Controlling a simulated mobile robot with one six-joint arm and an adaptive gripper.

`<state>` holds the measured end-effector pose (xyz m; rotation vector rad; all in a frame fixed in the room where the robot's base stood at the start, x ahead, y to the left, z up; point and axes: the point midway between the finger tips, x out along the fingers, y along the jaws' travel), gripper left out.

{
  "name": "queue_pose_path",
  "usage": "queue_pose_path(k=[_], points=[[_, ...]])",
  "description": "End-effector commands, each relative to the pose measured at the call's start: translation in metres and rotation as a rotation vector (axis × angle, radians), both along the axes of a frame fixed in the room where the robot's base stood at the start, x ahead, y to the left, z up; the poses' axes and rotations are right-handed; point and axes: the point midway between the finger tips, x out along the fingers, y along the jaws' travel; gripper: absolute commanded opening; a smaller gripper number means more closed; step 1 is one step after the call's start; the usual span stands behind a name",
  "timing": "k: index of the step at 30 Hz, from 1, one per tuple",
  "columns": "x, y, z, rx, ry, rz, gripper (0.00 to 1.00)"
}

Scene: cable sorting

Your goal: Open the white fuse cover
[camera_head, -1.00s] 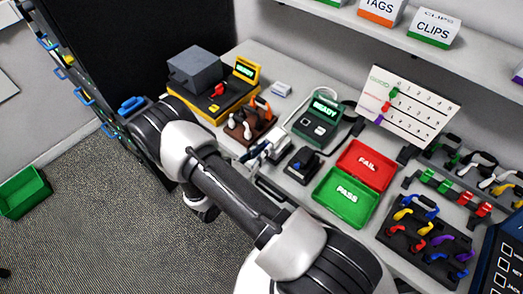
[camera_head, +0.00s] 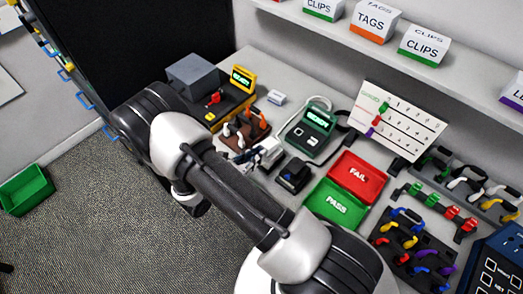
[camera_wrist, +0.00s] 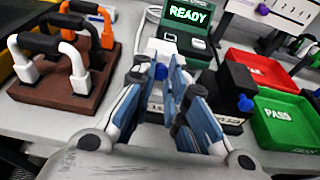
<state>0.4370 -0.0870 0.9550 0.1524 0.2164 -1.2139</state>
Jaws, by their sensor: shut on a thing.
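My gripper (camera_wrist: 163,72) points at the bench, its blue-grey fingers nearly together on a white part. This white part, which looks like the white fuse cover (camera_wrist: 157,88), shows between and behind the fingers, with a printed label strip below. The fingers hide most of it, and I cannot tell how far it is lifted. In the head view my gripper (camera_head: 262,156) is small, between the brown cable rack and the black block, and the cover cannot be made out clearly.
The brown cable rack (camera_wrist: 62,95) is close on the left. A black block with a blue knob (camera_wrist: 232,82) is close on the right. Behind stands the green READY tester (camera_wrist: 186,35). The red FAIL tray (camera_head: 358,176) and green PASS tray (camera_head: 338,205) lie farther right.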

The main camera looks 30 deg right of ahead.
Motion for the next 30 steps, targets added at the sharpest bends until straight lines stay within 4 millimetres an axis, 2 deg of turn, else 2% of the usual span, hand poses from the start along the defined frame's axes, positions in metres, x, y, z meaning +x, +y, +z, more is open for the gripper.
queue_pose_path(k=[1, 9, 22, 30], points=[[0.001, 0.002, 0.013, 0.043, 0.011, -0.001, 0.00], [0.005, -0.009, 0.035, 0.282, 0.098, -0.007, 0.00], [0.017, -0.042, 0.060, 0.666, 0.235, -0.007, 0.00], [0.024, -0.060, 0.064, 0.865, 0.305, -0.007, 0.00]])
